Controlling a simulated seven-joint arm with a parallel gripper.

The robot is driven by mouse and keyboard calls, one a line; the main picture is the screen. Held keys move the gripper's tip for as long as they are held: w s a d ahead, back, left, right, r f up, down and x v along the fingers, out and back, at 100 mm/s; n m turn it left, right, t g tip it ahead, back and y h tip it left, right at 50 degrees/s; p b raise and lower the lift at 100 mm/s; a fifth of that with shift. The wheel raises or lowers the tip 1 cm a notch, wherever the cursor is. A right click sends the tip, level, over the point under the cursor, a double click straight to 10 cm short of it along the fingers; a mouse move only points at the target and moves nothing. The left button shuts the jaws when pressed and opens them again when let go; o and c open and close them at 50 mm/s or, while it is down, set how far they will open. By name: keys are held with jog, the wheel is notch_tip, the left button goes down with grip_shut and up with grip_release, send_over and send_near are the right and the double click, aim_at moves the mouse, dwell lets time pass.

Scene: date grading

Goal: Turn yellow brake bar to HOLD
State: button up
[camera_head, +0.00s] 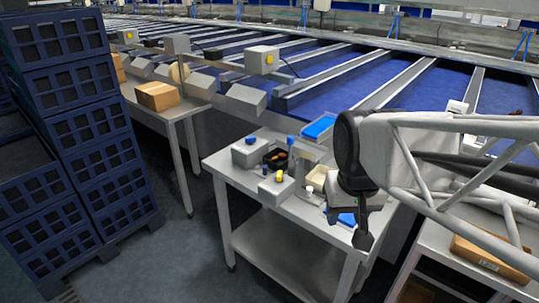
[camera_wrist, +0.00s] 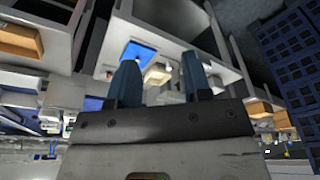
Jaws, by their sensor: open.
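A small yellow piece (camera_head: 279,176) sits on top of a low grey box (camera_head: 276,190) at the front of the steel table in the head view. It is too small to tell whether it is the brake bar or which way it points; no HOLD mark is legible. My gripper (camera_head: 362,240) hangs over the table's right front corner, to the right of the yellow piece and apart from it. In the wrist view, my gripper's two blue-grey fingers (camera_wrist: 160,78) are apart with nothing between them. I cannot pick out the yellow piece in the wrist view.
The steel table (camera_head: 222,165) also bears a grey box with a blue knob (camera_head: 250,140), a black tray (camera_head: 275,158) and a blue tray (camera_head: 320,126). Stacked blue crates (camera_head: 72,125) stand left. A cardboard box (camera_head: 157,95) lies on another table. The sorting line runs behind.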

jog(key=w+a+r, duration=0.1)
jog(key=w, duration=0.9)
jog(key=m+g, duration=0.2)
send_over(279, 174)
notch_tip(279, 174, down, 11)
jog(key=shift+f, duration=5.9)
jog(key=shift+c, duration=0.3)
